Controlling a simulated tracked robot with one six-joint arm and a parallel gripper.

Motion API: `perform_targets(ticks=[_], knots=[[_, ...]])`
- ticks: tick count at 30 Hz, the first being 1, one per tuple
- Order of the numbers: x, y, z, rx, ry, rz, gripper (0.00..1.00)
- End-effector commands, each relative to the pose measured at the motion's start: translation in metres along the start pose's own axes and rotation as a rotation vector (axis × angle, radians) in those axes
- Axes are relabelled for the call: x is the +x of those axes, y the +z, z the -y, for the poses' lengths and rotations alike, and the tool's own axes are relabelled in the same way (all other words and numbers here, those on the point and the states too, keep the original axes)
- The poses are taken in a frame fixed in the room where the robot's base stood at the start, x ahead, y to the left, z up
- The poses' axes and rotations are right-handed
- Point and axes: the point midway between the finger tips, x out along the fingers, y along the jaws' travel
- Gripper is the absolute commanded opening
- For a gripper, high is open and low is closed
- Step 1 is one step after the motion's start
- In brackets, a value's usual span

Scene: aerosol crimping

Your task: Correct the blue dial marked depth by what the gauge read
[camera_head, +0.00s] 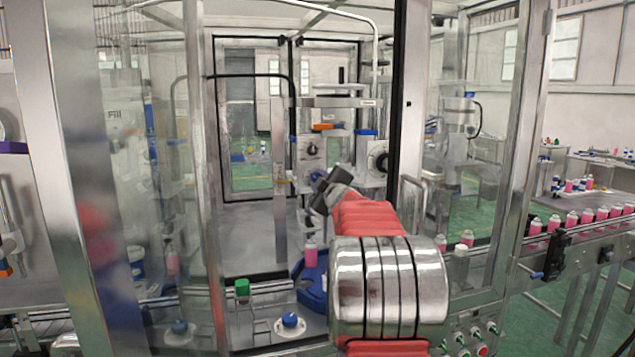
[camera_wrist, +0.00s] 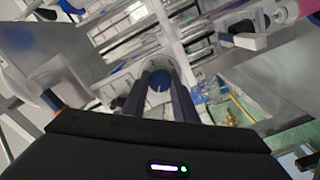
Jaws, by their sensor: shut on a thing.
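The blue dial (camera_wrist: 160,80) shows in the wrist view between the two dark fingers of my gripper (camera_wrist: 161,92). The fingers are shut on it from both sides, and a pale line marks its face. In the head view my gripper (camera_head: 317,184) reaches through the open machine front to the crimping head, and a bit of blue dial (camera_head: 319,174) shows at its tip. My arm and gripper cover most of it there. The depth marking and any gauge reading are too small to read.
A round black knob or gauge (camera_head: 379,159) sits right of the dial on the machine. An orange-handled part (camera_head: 325,126) lies above. Below are a blue star wheel (camera_head: 312,283) with a pink can (camera_head: 310,252), and a green cap (camera_head: 242,288). Door frames stand on both sides.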

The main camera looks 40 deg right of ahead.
Motion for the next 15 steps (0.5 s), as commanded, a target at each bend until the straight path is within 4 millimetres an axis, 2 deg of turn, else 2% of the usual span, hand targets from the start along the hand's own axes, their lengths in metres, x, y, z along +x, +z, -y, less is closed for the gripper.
perform_targets(ticks=[1, 15], knots=[[0.0010, -0.0069, 0.0023, -0.046, -0.003, -0.013, 0.04], [0.0010, -0.0057, 0.0036, -0.459, -0.002, -0.012, 0.04]])
